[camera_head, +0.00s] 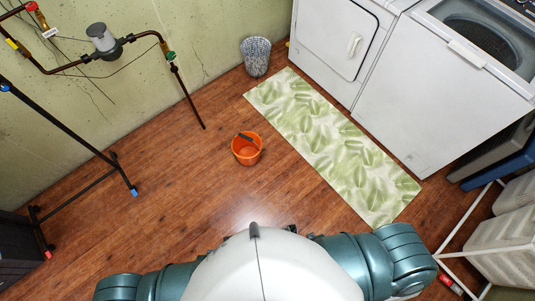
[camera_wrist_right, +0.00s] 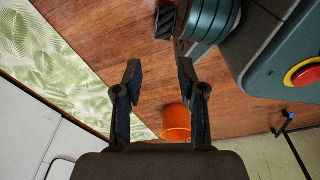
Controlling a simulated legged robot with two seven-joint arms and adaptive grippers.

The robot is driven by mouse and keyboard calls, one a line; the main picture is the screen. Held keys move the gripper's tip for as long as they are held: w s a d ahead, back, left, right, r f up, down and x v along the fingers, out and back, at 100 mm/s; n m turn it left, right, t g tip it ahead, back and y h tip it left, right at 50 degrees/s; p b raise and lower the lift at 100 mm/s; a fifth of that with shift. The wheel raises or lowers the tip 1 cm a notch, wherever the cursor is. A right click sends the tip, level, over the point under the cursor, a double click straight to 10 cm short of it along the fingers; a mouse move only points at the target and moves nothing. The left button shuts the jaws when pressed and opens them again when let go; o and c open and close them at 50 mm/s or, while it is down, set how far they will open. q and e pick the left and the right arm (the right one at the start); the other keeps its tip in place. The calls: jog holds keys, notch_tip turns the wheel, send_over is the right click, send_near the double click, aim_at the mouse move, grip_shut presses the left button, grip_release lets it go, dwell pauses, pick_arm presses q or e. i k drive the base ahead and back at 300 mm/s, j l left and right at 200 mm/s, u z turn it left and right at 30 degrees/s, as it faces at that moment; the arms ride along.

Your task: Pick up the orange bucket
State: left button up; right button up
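The orange bucket (camera_head: 247,149) stands upright on the wooden floor in front of me in the head view. A dark handle lies across its top. It also shows in the right wrist view (camera_wrist_right: 177,122), partly hidden behind one finger of my right gripper. My right gripper (camera_wrist_right: 157,75) is open and empty, its two dark fingers spread apart. The bucket is beyond the fingers, and nothing is touching it that I can see. My left gripper is not in view; only parts of my arms show at the bottom of the head view.
A leaf-patterned mat (camera_head: 330,145) lies right of the bucket, before a white dryer (camera_head: 335,35) and washer (camera_head: 425,95). A mesh wastebasket (camera_head: 256,57) stands by the wall. A dark metal rack (camera_head: 75,140) is at left. Bare floor surrounds the bucket.

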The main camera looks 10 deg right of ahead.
aim_at(246, 145)
jog(key=i+j, duration=0.65)
jog(key=i, duration=0.1)
